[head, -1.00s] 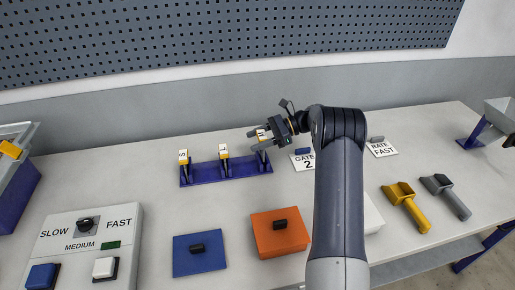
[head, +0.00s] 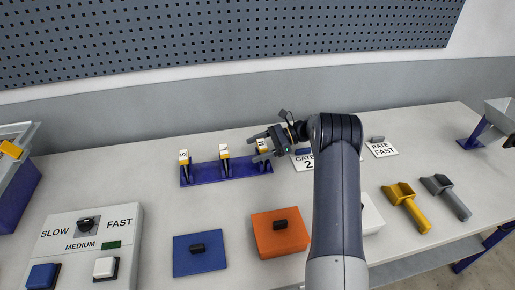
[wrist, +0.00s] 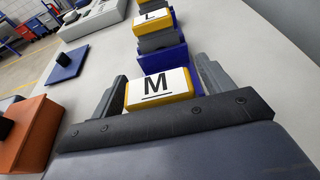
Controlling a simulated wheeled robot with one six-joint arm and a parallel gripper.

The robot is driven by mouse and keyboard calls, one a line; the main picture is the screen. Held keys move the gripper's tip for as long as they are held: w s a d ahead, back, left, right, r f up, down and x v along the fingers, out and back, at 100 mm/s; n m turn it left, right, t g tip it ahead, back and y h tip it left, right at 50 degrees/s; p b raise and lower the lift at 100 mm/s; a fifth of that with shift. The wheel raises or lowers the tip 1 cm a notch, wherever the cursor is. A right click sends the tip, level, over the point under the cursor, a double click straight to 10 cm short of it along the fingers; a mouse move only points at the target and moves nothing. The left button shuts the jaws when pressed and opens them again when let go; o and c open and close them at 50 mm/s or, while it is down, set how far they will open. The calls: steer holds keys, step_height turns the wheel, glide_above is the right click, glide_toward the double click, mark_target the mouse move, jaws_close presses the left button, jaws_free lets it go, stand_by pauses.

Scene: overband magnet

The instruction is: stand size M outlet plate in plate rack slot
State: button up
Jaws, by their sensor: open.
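The size M outlet plate (wrist: 158,88), yellow with a white face and a black M, stands at the right end of the blue plate rack (head: 228,173). It also shows in the head view (head: 262,145), partly behind my fingers. My gripper (head: 262,146) is open, with one finger on each side of the M plate in the wrist view (wrist: 160,86). A gap shows beside the plate; contact with the left finger is hard to tell. The plate's foot in the slot is hidden. The L plate (head: 224,151) and S plate (head: 184,157) stand in the same rack.
A blue block (head: 199,262) and an orange block (head: 280,242) with black knobs lie in front. A speed panel (head: 75,250) is at left. GATE 2 (head: 306,162) and RATE FAST (head: 382,150) cards and two scoops (head: 410,210) are to the right.

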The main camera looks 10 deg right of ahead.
steer(key=shift+r, duration=0.1)
steer(key=shift+d+r, duration=0.15)
steer(key=b+v, duration=0.1)
steer(key=v, duration=1)
steer(key=shift+d, duration=0.35)
steer(key=shift+o, duration=0.2)
steer(key=shift+r, duration=0.15)
